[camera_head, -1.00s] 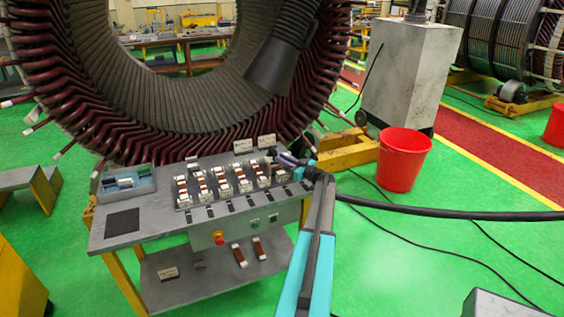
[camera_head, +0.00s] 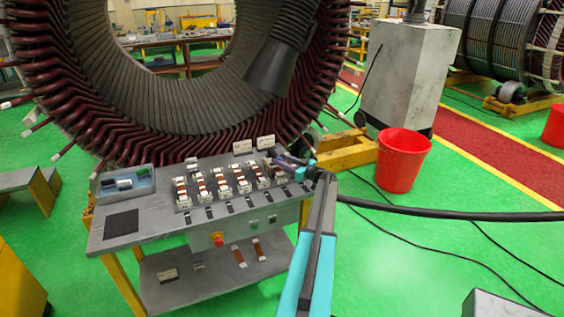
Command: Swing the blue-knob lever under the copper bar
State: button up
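Several copper bars (camera_head: 221,183) sit in white clamps in a row on the grey bench top (camera_head: 165,222). My arm reaches in from the bottom, and my gripper (camera_head: 283,162) is over the right end of the row, beside the last clamp. The gripper is small and dark here, and I cannot tell whether its fingers are open or shut. I cannot make out a blue-knob lever; it may be too small or hidden by the gripper.
The large stator (camera_head: 150,110) stands right behind the bench. A blue-grey tray (camera_head: 125,182) and a dark mat (camera_head: 122,223) are at the bench's left. A red button (camera_head: 218,239) is on the front. A red bucket (camera_head: 402,160) stands on the floor to the right.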

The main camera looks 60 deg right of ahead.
jog(key=s+a+b, duration=0.2)
jog(key=s+b, duration=0.3)
jog(key=s, duration=0.8)
jog(key=shift+s+b, duration=0.35)
dwell(0.4)
